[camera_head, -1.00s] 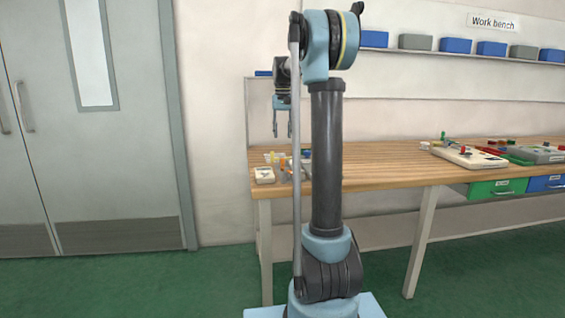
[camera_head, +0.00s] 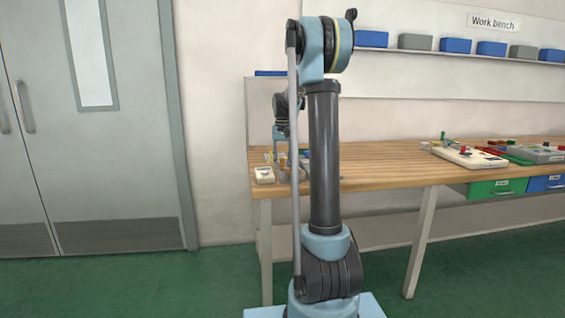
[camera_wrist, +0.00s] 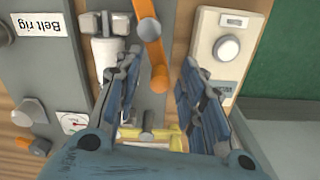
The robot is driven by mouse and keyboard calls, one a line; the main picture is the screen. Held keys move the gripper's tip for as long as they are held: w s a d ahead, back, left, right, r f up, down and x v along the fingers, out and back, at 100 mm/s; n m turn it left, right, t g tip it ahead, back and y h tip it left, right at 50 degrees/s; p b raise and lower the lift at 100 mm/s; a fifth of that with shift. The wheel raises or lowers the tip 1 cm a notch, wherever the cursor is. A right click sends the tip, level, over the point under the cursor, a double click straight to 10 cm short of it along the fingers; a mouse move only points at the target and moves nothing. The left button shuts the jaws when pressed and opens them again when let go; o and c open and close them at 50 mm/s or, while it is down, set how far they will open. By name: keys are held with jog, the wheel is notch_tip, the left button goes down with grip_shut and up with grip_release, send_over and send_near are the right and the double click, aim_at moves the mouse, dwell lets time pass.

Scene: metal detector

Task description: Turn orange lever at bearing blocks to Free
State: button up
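The orange lever (camera_wrist: 148,22) shows at the top middle of the wrist view. It runs down over a grey round pivot to a lower orange end (camera_wrist: 158,78). My gripper (camera_wrist: 159,62) is open, with one finger on each side of the lever's lower part. I cannot tell whether either finger touches it. Pale cylindrical parts (camera_wrist: 103,50) lie by the left finger, and yellow parts (camera_wrist: 172,142) show between the finger bases. In the head view my gripper (camera_head: 281,160) is low over the small rig at the bench's left end, partly hidden. No Free mark is readable.
A plate labelled "Belt rig" (camera_wrist: 32,25) lies left, with a dial gauge (camera_wrist: 72,123) and grey knobs. A white box with a round button (camera_wrist: 227,47) stands right of my gripper. The bench (camera_head: 385,160) is clear in its middle; other devices (camera_head: 468,157) stand farther right.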

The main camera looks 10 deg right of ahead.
grip_shut()
jog(key=shift+d+m, duration=0.15)
jog(key=shift+m, duration=0.25)
grip_release()
notch_tip(320, 180, up, 12)
dwell(0.8)
